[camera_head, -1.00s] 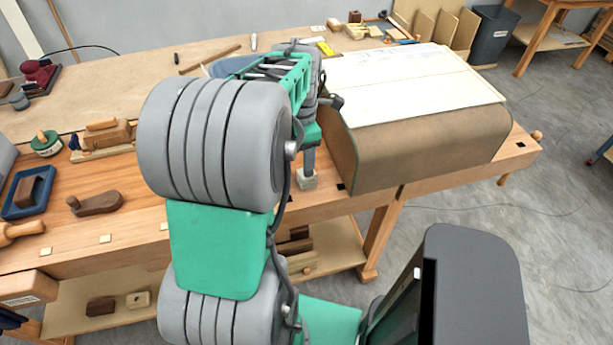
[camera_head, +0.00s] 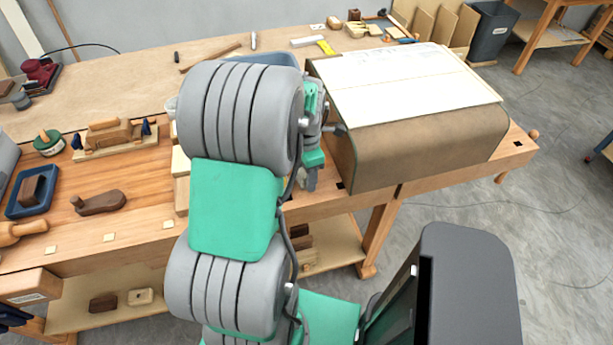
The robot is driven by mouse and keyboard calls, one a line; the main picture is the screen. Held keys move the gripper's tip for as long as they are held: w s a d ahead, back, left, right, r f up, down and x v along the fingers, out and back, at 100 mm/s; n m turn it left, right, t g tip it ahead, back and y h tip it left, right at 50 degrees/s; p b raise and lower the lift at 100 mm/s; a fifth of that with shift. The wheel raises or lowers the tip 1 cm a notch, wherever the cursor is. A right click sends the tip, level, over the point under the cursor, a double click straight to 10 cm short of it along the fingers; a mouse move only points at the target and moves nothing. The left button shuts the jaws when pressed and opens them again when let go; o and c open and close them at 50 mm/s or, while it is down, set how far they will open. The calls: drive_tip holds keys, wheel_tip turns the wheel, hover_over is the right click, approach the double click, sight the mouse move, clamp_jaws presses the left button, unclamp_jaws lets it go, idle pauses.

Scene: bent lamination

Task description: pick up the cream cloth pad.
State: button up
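I cannot pick out the cream cloth pad with certainty; it may be hidden behind my arm. My gripper (camera_head: 311,180) points down at the front of the bench, just left of the curved brown form (camera_head: 430,148). My arm covers most of it. Only a grey part of its end shows, and I cannot see its finger gap or anything held. A large cream sheet (camera_head: 410,85) with faint markings lies flat over the top of the form.
A white block (camera_head: 309,41) and a yellow tool (camera_head: 326,47) lie at the back.

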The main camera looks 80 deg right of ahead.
drive_tip(key=c, duration=1)
drive_tip(key=shift+r, duration=0.1)
drive_tip(key=shift+r, duration=0.25)
wheel_tip(320, 180, up, 3)
drive_tip(key=shift+f, duration=0.15)
drive_tip(key=s+a+r+b, duration=0.3)
drive_tip(key=s+a+r, duration=0.6)
drive_tip(key=a, duration=0.1)
drive_tip(key=shift+a+r+b, duration=0.3)
drive_tip(key=shift+a+r, duration=0.05)
drive_tip(key=shift+a, duration=0.05)
